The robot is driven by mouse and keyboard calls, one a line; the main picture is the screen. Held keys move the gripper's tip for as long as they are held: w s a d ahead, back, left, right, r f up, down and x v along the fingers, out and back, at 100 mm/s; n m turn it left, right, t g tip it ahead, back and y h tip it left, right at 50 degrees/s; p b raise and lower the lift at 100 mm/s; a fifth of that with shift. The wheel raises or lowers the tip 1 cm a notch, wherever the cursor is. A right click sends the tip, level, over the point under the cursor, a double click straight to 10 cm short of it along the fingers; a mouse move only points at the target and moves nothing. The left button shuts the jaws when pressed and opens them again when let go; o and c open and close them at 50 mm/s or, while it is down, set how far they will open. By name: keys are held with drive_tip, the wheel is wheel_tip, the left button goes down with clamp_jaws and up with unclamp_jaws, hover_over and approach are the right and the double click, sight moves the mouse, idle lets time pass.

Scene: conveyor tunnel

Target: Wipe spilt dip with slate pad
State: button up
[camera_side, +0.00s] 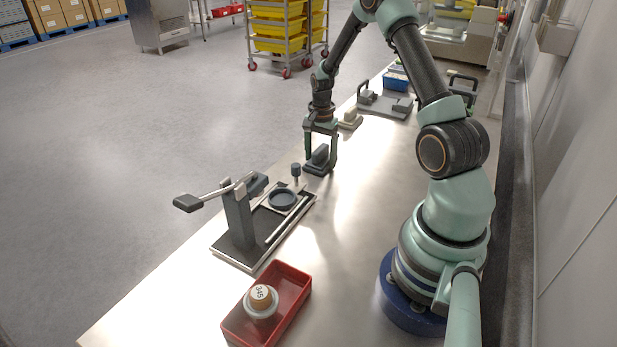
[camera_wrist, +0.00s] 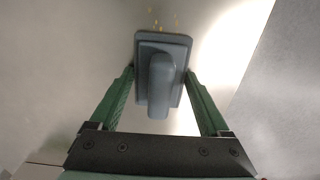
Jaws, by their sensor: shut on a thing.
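The slate pad (camera_side: 318,160) is a dark grey block with a raised grip, low at the steel bench top. My gripper (camera_side: 321,157) points straight down in the side view. The spilt dip (camera_wrist: 164,20) shows as a few small yellow-orange specks just beyond the pad's far edge in the wrist view. I cannot make the specks out in the side view. Whether the pad touches the bench is hard to tell.
A lever press (camera_side: 238,220) on a dark base stands nearer the camera. A red tray (camera_side: 299,285) holds a jar marked 345 (camera_side: 261,297). Beyond my gripper are a beige-based block (camera_side: 351,120), a grey fixture (camera_side: 388,105) and a blue bin (camera_side: 396,82). The bench right of the pad is clear.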

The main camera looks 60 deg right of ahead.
sight(309, 177)
drive_tip(key=shift+a, duration=3.15)
drive_tip(key=shift+d, duration=4.1)
wheel_tip(309, 177, up, 7)
drive_tip(key=shift+f, duration=0.15)
drive_tip(key=shift+r, duration=0.7)
